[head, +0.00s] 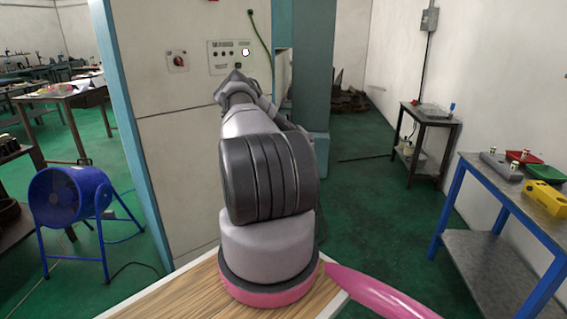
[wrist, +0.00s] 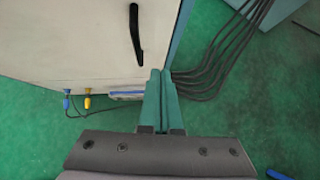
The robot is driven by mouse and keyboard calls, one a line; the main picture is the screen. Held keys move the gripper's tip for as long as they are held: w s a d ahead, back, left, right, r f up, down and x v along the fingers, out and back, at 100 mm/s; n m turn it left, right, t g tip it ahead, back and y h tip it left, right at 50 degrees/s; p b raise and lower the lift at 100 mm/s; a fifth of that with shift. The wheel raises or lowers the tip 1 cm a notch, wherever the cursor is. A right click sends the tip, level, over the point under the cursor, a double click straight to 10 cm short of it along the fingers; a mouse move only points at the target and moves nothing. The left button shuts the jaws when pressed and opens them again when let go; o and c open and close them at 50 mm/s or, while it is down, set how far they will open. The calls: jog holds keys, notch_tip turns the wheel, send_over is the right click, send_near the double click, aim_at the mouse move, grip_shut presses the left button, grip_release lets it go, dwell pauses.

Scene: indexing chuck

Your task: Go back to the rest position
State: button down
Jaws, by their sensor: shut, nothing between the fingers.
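My gripper shows in the wrist view (wrist: 160,76) with its two teal fingers pressed together and nothing between them. It points down past the edge of a pale cabinet toward the green floor and touches nothing that I can see. In the head view my arm rises from its pink-ringed base and reaches forward toward the cabinet (head: 180,160). The arm's own links hide most of the gripper there. No indexing chuck can be made out in either view.
A control panel (head: 228,57) is on the cabinet front. A blue-framed table (head: 480,180) at right bears a yellow block (head: 546,198) and red and green bins. A blue fan (head: 70,197) stands at left. Black cables (wrist: 222,60) run beside the cabinet. Green floor lies open at right centre.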

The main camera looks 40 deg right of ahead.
jog(key=shift+s+r, duration=0.25)
jog(key=shift+s, duration=0.05)
